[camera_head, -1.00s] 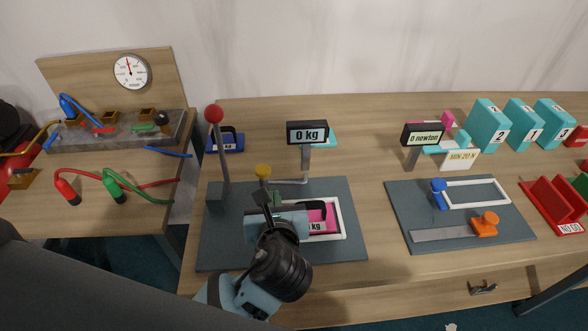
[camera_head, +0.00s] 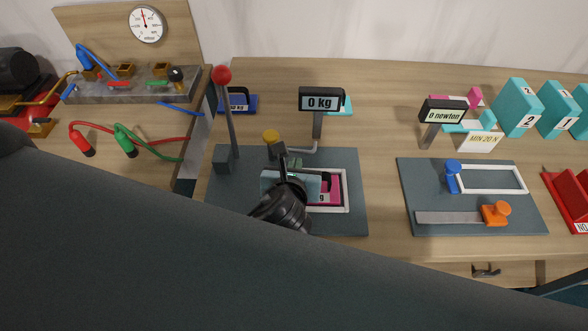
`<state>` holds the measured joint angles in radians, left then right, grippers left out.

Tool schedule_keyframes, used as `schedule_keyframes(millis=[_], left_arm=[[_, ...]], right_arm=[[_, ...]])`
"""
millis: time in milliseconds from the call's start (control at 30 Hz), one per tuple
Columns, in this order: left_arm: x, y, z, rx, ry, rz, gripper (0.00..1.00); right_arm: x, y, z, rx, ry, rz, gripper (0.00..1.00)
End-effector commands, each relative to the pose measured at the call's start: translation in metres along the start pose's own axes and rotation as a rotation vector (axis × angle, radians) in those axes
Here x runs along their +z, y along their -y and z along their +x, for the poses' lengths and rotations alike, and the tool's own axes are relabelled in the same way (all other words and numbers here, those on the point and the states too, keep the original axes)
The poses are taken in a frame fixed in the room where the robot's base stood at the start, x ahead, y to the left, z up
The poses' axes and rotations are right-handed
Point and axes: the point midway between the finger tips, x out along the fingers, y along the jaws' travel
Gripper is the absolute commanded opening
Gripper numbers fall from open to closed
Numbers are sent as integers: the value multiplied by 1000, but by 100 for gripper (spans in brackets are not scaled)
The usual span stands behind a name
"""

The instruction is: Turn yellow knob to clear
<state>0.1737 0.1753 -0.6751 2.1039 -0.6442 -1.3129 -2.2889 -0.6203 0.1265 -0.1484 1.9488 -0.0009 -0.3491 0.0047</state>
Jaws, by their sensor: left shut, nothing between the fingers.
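The yellow knob (camera_head: 270,138) stands on the dark grey weighing station (camera_head: 240,215), on a small post behind my left gripper. My left gripper (camera_head: 281,150) is shut and empty, its fingertips pointing up just in front of and slightly right of the knob. I cannot tell whether they touch it. The black display (camera_head: 321,99) behind the knob reads "0 kg". A pink object (camera_head: 329,188) lies in the white frame (camera_head: 345,205), partly hidden by my gripper. My right gripper is out of view.
A tall lever with a red ball (camera_head: 222,75) stands left of the knob. To the right is a second station (camera_head: 415,195) with blue and orange knobs and a "0 newton" display (camera_head: 442,113). Teal blocks (camera_head: 515,105) stand at the far right. My arm covers the lower foreground.

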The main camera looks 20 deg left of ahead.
Motion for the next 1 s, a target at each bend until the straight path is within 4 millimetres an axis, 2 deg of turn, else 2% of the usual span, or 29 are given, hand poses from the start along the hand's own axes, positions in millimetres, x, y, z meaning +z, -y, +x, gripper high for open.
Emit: schedule_keyframes(millis=[100,333,833,1000], left_arm=[[0,0,21,2,0,1,0],[0,0,46,1,1,1,0],[0,0,52,0,0,0,0],[-1,11,52,-9,-2,2,0]], right_arm=[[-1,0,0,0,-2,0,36],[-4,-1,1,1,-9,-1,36],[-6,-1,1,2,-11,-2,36],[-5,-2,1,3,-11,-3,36]])
